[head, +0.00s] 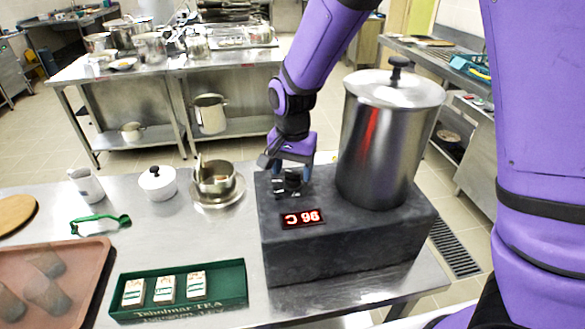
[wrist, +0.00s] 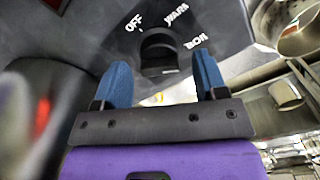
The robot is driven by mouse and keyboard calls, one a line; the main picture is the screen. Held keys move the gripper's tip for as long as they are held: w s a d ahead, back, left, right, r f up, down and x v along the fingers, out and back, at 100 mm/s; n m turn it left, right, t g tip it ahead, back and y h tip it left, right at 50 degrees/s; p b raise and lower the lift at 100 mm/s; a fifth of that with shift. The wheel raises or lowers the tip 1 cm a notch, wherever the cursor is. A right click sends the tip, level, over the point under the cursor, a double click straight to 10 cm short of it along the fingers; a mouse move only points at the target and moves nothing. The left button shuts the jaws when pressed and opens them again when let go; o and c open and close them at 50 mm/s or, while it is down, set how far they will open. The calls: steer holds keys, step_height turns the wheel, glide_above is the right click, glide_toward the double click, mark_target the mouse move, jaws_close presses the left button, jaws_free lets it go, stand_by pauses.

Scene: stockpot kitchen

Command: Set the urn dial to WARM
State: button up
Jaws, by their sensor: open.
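The urn is a tall steel pot with a lid (head: 385,140) on a dark grey base (head: 340,245). Its black dial (head: 292,182) is on top of the base; the dial also shows in the wrist view (wrist: 158,48). Labels OFF (wrist: 133,23), WARM (wrist: 176,14) and BOIL (wrist: 196,41) are printed around the dial. I cannot tell which label the dial points to. My gripper (head: 291,172) is open, with its blue fingertips (wrist: 163,72) either side of the dial's near end in the wrist view. I cannot tell whether they touch it.
A red display (head: 303,218) on the base shows 96 C upside down. Left of the base are a steel pot on a saucer (head: 216,183), a white lidded pot (head: 158,183) and a green tea box (head: 180,290). The pot stands close to my gripper's right.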

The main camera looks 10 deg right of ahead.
steer(key=c, duration=0.9)
steer(key=shift+c, duration=0.2)
steer(key=shift+n, duration=0.4)
steer(key=n, duration=0.4)
steer(key=shift+n, duration=0.4)
steer(key=n, duration=0.6)
steer(key=o, duration=0.9)
